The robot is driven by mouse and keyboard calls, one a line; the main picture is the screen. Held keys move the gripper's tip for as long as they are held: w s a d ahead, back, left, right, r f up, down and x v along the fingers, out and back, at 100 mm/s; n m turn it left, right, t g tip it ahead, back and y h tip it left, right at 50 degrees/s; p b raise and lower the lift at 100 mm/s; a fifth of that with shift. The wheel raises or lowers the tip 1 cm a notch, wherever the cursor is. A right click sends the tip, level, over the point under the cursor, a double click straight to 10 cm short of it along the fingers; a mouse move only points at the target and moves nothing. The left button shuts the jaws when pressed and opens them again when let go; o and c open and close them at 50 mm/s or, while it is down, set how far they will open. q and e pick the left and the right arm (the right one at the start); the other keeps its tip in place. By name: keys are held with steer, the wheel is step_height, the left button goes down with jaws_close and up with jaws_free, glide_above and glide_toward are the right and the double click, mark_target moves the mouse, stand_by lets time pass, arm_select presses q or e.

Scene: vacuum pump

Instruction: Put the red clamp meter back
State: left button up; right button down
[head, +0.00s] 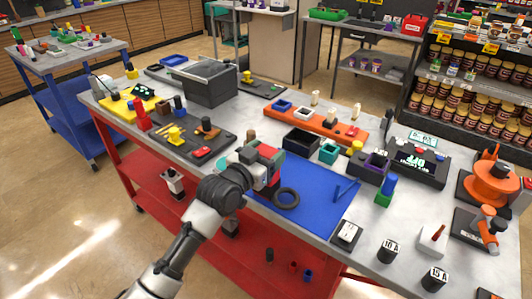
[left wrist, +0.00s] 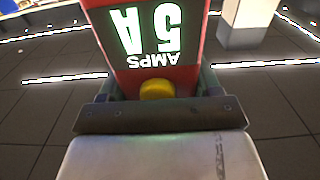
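The red clamp meter (left wrist: 190,75) fills the upper middle of the left wrist view. It has a white-on-dark "AMPS 5A" display and a yellow knob (left wrist: 157,89). My left gripper (left wrist: 157,100) is shut on it, with a finger at each side. In the head view my left gripper (head: 258,168) holds the meter (head: 268,151) over the left part of the blue mat (head: 310,205). The gripper and arm hide part of the meter and the bench there. My right gripper is not in view.
A dark ring (head: 286,198) lies on the mat near my gripper. A dark tray (head: 190,142) with small parts is on the left. An orange rack (head: 325,127) and a black open box (head: 301,140) stand behind. Black cups (head: 388,251) stand at the front right.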

arm_select(q)
steer(key=o, duration=0.4)
steer(key=shift+w, duration=0.1)
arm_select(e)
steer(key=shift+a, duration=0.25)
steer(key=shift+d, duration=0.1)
arm_select(q)
steer(key=shift+r, duration=0.3)
steer(key=shift+b+v, duration=0.6)
steer(key=shift+v, duration=5.45)
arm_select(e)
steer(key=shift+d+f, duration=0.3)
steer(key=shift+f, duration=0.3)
arm_select(q)
steer(key=shift+f, duration=0.15)
